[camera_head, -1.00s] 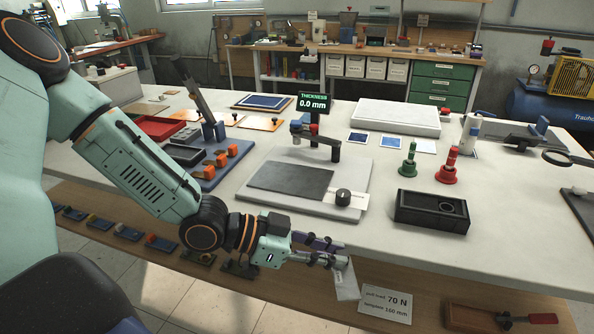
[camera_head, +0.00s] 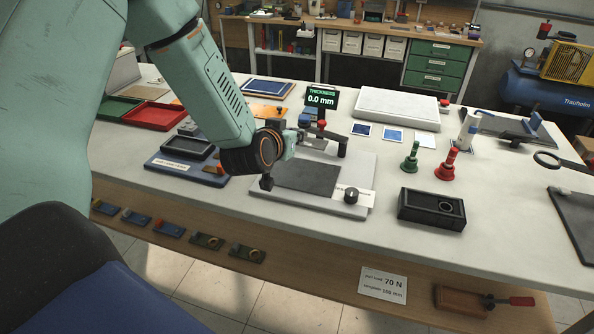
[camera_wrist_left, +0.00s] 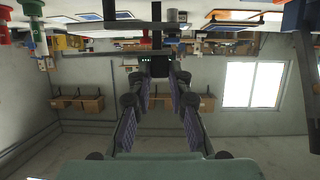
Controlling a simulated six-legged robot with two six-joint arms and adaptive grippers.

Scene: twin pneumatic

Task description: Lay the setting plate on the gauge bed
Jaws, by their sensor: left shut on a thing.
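The gauge bed (camera_head: 309,178) is a dark flat slab on a pale base, under a gauge arm with a display reading 0.0 mm. No plate shows lying on the bare slab in the head view. My left gripper (camera_head: 290,146) is at the bed's far left edge, close to the gauge arm, partly hidden by my wrist. Its purple-grey fingers show in the wrist view (camera_wrist_left: 161,92). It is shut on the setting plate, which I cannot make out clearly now. My right gripper is not in view.
A black knob (camera_head: 351,195) on a white strip sits at the bed's front right. A black tray (camera_head: 431,210), a green stamp-like piece (camera_head: 410,158) and a red one (camera_head: 447,165) stand to the right. A blue fixture (camera_head: 185,165) is on the left.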

